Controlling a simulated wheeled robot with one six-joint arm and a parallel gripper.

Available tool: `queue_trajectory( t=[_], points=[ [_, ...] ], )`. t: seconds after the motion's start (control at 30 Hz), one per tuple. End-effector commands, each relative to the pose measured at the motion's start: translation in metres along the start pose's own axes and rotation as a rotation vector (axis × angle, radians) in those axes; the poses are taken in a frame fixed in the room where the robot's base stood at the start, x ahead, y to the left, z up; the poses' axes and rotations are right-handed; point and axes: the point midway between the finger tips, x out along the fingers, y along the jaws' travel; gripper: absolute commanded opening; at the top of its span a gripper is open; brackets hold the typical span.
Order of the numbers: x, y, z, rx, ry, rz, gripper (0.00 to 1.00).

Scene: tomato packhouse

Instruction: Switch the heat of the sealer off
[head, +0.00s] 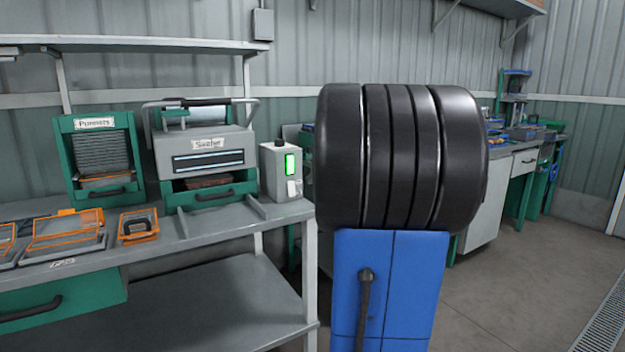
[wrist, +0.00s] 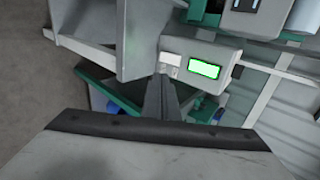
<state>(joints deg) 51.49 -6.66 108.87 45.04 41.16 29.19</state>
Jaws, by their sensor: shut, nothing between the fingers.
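In the head view my gripper does not show.
The grey bench (head: 150,243) also bears a green punnet holder (head: 68,175) and orange-rimmed trays (head: 65,235) at the left. A shelf (head: 130,43) runs above. My own arm blocks the middle of the head view. Another bench (head: 525,160) stands behind, with open floor at the right.

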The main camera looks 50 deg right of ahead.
Motion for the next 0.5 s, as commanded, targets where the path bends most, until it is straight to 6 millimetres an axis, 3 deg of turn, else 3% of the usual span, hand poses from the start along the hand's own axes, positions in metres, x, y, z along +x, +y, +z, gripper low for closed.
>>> queue_trajectory(
  t=[0.5],
  points=[
    [0.0000,0.0047,0.0073,-0.004,0.003,-0.009,0.00]
  ],
)
